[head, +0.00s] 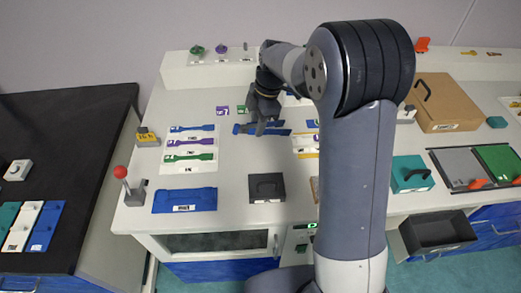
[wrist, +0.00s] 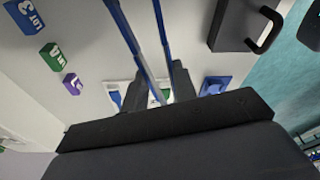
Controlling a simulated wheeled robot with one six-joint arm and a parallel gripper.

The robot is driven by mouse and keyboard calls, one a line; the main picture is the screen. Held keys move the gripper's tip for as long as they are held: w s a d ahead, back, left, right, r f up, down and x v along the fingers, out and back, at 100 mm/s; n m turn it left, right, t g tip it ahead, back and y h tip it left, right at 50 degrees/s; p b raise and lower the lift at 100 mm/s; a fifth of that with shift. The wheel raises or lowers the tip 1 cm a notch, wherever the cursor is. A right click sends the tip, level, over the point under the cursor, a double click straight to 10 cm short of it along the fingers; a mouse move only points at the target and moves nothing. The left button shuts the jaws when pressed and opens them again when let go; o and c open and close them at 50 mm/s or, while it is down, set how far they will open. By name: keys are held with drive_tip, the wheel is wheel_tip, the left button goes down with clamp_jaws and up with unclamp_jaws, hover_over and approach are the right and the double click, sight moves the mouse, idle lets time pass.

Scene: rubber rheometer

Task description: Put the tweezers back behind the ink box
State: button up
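The blue tweezers show in the wrist view as two long blue prongs (wrist: 127,30) that run from the top edge down between the dark fingers of my gripper (wrist: 160,85). The prongs fill the gap between the fingers, and my gripper looks shut on them. In the head view my gripper (head: 264,122) is over the middle of the white bench, with a blue strip (head: 281,132) at its fingers. A dark grey box with a handle (head: 267,191) stands near the bench's front edge and also shows in the wrist view (wrist: 236,22). I cannot read its label, so I cannot confirm it is the ink box.
Trays with blue, purple and green tools (head: 190,146) lie to the left, near a blue tray (head: 185,200) and a red-knobbed stand (head: 121,172). A brown box (head: 450,103) and a teal box (head: 411,175) stand right. My arm hides part of the bench.

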sight(257, 151)
drive_tip(key=f+n+h, duration=0.1)
drive_tip(key=f+n, duration=0.1)
drive_tip(key=f, duration=0.1)
drive_tip(key=f+n+t+h, duration=0.1)
drive_tip(key=f, duration=0.2)
drive_tip(key=w+f+n+h, duration=0.1)
drive_tip(key=f+n, duration=0.1)
drive_tip(key=f, duration=0.2)
drive_tip(key=shift+a+n+t+b, duration=0.3)
drive_tip(key=shift+s, duration=0.1)
drive_tip(key=o, duration=0.6)
drive_tip(key=shift+c, duration=0.2)
